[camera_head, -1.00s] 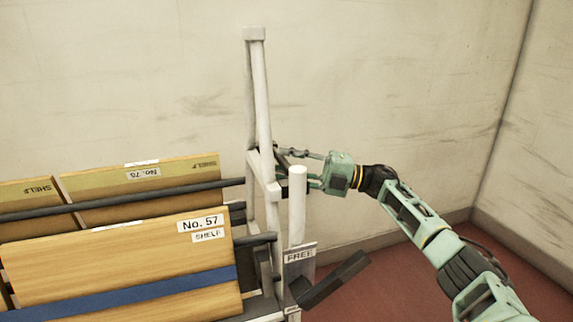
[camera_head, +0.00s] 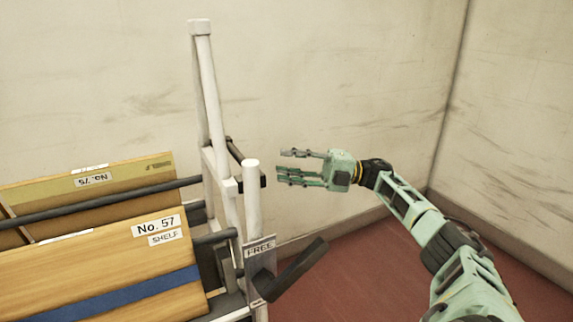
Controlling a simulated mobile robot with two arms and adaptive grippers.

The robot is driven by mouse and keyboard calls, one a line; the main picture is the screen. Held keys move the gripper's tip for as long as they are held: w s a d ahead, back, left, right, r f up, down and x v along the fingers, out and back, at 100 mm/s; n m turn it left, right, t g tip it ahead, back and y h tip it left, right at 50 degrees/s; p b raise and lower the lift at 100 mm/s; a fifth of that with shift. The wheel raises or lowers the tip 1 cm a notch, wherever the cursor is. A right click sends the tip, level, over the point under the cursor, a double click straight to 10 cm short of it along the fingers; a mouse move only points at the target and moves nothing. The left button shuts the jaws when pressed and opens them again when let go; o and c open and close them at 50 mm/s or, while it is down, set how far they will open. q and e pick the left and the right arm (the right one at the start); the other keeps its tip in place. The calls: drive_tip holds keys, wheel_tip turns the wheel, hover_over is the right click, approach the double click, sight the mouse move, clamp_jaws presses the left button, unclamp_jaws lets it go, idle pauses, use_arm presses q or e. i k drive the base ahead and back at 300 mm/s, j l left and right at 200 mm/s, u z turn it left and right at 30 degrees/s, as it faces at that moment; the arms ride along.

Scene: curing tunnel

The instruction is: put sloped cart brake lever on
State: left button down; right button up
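The cart (camera_head: 199,90) has a white upright frame at the picture's middle left. Its brake lever (camera_head: 297,270) is a dark bar low on the near post, slanting up to the right from its pivot. A plate reading "FREE" (camera_head: 260,247) sits just above the pivot. My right gripper (camera_head: 281,164) is open and empty, to the right of the white post and above the lever, apart from both. My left gripper is not in view.
Wooden boards (camera_head: 95,265) marked "No. 57" and "SHELF" lean on the cart at the left, with a blue strap across them. A dark rail (camera_head: 100,203) runs along it. Pale walls stand behind and at right. The red floor (camera_head: 375,275) is clear right of the cart.

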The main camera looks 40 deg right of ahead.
sight(270, 288)
drive_tip(key=k, duration=1)
